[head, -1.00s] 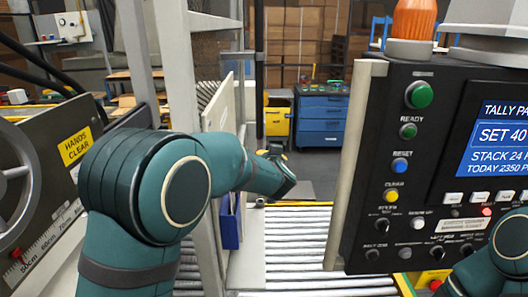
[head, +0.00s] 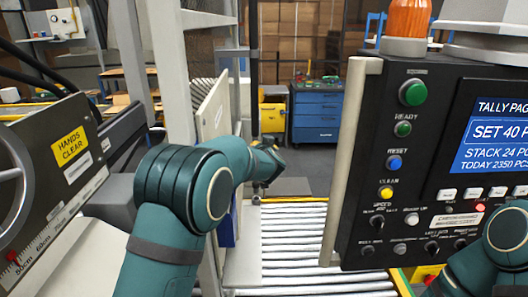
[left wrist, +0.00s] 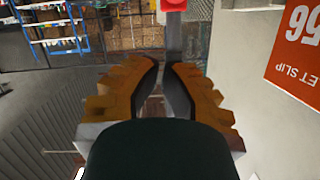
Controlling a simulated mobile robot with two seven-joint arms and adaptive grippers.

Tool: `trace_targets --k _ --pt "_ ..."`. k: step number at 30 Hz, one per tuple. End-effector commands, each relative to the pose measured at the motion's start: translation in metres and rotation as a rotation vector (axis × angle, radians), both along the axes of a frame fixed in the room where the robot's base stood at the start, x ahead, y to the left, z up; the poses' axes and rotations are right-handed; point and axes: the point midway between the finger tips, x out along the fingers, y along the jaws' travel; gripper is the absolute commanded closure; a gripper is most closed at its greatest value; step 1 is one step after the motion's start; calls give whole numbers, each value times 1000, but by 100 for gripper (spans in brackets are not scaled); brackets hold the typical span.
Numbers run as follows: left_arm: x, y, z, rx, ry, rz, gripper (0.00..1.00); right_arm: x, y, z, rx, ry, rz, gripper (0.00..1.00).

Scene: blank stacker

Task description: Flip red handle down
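In the left wrist view a red part (left wrist: 173,5), which looks like the red handle, shows at the top edge on an upright grey bar (left wrist: 174,38). Only its lower end is in the picture. My left gripper (left wrist: 161,65) is below it in that view, its dark pads close together at the tips with nothing seen held. The red part is apart from the fingertips in the picture. In the head view my left arm reaches forward past a pale upright panel, and its gripper is mostly hidden behind the wrist. I cannot make out the red handle there. My right gripper is out of view.
A control panel (head: 375,150) with buttons and a screen stands at the right. A roller conveyor (head: 295,245) runs below. The pale panel (head: 212,115) and grey frame posts stand close by my left arm. A blue drawer cabinet (head: 318,112) is farther back.

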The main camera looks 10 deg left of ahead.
Motion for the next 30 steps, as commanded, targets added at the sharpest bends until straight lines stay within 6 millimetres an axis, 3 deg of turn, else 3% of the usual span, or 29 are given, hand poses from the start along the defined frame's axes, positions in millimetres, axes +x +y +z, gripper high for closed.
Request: trace_targets --k 4,10,26,30 --pt "22 6 -6 0 0 1 100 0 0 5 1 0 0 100" --pt "18 11 -36 1 2 1 100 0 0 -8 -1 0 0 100" --pt "18 12 -45 0 0 -1 100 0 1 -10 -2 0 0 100" --pt "17 12 -68 2 4 0 100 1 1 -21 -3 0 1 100"
